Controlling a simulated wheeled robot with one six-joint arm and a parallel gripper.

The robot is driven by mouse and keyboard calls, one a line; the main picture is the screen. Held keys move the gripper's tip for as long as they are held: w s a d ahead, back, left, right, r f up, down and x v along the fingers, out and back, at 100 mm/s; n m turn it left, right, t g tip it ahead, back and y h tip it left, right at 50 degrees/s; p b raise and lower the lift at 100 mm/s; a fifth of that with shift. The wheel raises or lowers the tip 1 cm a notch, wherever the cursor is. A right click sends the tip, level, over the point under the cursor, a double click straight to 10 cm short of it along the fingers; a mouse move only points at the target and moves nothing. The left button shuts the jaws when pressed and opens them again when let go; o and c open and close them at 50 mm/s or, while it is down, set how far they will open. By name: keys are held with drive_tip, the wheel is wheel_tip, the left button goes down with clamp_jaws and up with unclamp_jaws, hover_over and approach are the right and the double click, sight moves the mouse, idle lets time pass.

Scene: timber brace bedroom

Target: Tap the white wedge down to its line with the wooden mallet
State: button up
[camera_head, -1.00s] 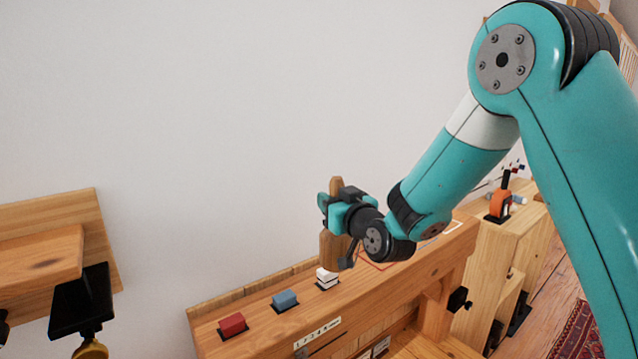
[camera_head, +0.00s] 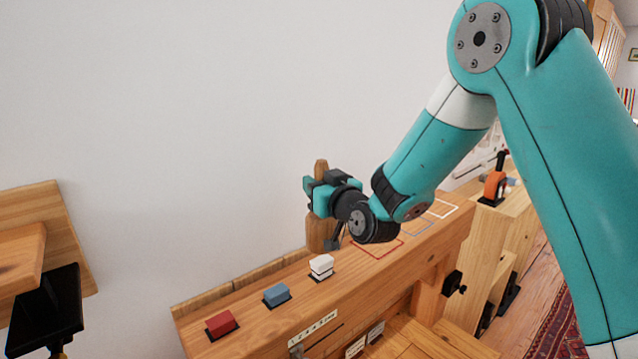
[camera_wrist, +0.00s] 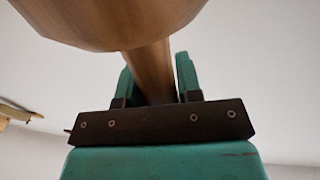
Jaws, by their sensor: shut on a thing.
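The white wedge (camera_head: 321,265) stands in a dark slot on the timber beam, to the right of the blue and red ones. A dark line shows across its side, above the beam's top. My gripper (camera_head: 318,192) is shut on the wooden mallet (camera_head: 320,236), which is upright with its head down. The mallet head is just behind the white wedge in the head view; whether it touches anything is not clear. In the wrist view, my gripper (camera_wrist: 152,80) holds the mallet handle (camera_wrist: 153,72), and the head (camera_wrist: 120,22) fills the top.
A blue wedge (camera_head: 276,294) and a red wedge (camera_head: 221,323) sit in the beam (camera_head: 255,318) at left. Coloured outlines, including a red one (camera_head: 378,250), mark the beam's top at right. An orange clamp (camera_head: 495,183) stands beyond. The wall is close behind the beam.

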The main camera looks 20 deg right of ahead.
wheel_tip(320, 180, down, 5)
drive_tip(key=b, duration=0.5)
drive_tip(key=shift+r, duration=0.1)
drive_tip(key=shift+r+p, duration=0.65)
drive_tip(key=shift+r, duration=0.05)
wheel_tip(320, 180, up, 5)
drive_tip(key=p, duration=0.3)
drive_tip(key=shift+f, duration=0.25)
drive_tip(key=shift+f+b, duration=0.8)
drive_tip(key=shift+b, duration=0.25)
drive_tip(key=shift+f, duration=0.1)
